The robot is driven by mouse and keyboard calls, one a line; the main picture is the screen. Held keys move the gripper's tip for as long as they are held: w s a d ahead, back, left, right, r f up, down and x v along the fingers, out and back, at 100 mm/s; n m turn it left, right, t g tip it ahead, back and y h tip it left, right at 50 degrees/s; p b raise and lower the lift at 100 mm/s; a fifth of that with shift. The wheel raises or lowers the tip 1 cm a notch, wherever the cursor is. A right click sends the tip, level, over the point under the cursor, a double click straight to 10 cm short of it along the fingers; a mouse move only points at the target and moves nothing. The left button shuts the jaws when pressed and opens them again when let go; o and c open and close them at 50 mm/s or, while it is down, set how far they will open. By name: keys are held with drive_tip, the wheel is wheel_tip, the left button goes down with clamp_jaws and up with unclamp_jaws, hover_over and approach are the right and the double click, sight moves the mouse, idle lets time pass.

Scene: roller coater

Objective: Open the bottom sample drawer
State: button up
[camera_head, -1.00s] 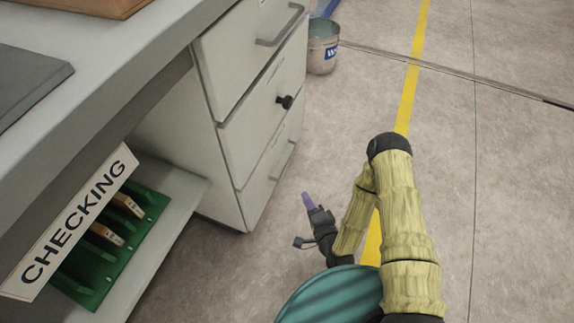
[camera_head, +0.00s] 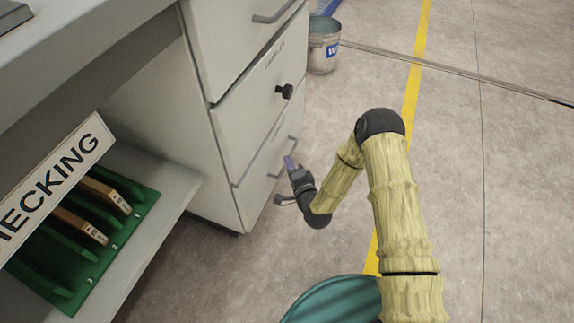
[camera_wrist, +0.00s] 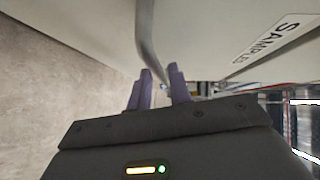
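The bottom drawer (camera_head: 256,186) is the lowest of the grey cabinet's stacked drawers and looks shut. Its bar handle (camera_head: 281,166) runs along the front, partly hidden by my gripper. My gripper (camera_head: 289,162) is at this handle, with purple fingertips pointing at the drawer front. In the wrist view my gripper (camera_wrist: 162,88) has its two fingers apart. The handle (camera_wrist: 146,36) comes down from the top of that view towards the gap between them. Whether it lies between the fingers or just beyond them I cannot tell.
The middle drawer (camera_head: 250,115) has a dark knob (camera_head: 285,91). A bucket (camera_head: 323,50) stands behind the cabinet. A shelf at left bears a green rack (camera_head: 110,250) beneath a "CHECKING" sign (camera_head: 55,175).

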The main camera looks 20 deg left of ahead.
drive_tip(key=shift+b+x, duration=0.35)
drive_tip(key=shift+x, duration=0.95)
drive_tip(key=shift+d, duration=0.1)
clamp_jaws()
drive_tip(key=shift+d, duration=0.1)
